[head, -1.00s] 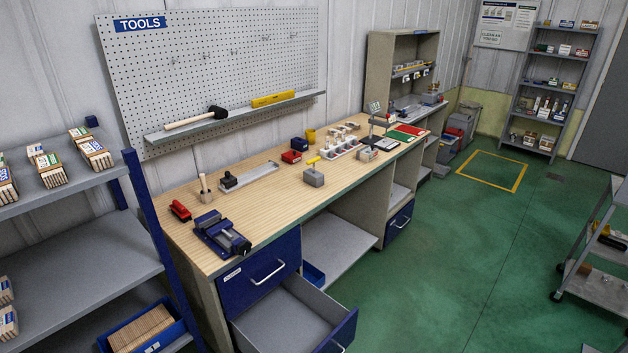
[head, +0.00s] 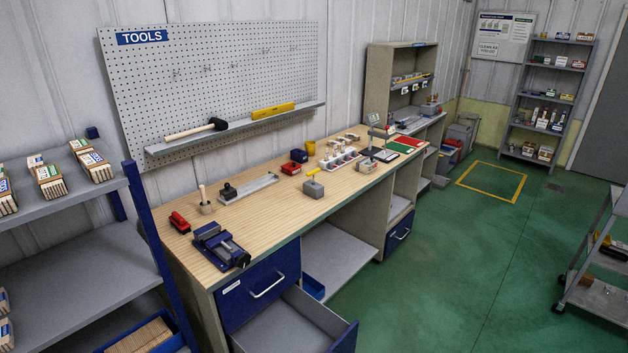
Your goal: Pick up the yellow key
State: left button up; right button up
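A small yellow piece (head: 313,173), which may be the yellow key, stands up from a grey block (head: 313,188) on the wooden workbench (head: 255,218), near its front edge at mid-length. It is too small to make out its exact shape. Neither of my grippers shows in the head view.
A blue vise (head: 220,246) sits at the bench's near end. A drawer (head: 300,325) stands open below it. A shelf rack (head: 85,240) is close on the left. A cart (head: 600,290) stands on the right. Green floor (head: 440,265) lies clear between bench and cart.

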aim_at(308, 174)
jog(key=i+l+z, duration=0.55)
jog(key=i+l, duration=0.2)
jog(key=i+l+z, duration=0.25)
jog(key=i, duration=0.2)
jog(key=i+l+z, duration=0.25)
jog(key=i, duration=0.2)
jog(key=i+z, duration=0.3)
jog(key=i, duration=0.15)
jog(key=i+u, duration=0.65)
jog(key=u, duration=0.2)
jog(key=i+l+u, duration=0.25)
jog(key=u, duration=0.15)
jog(key=i, duration=0.05)
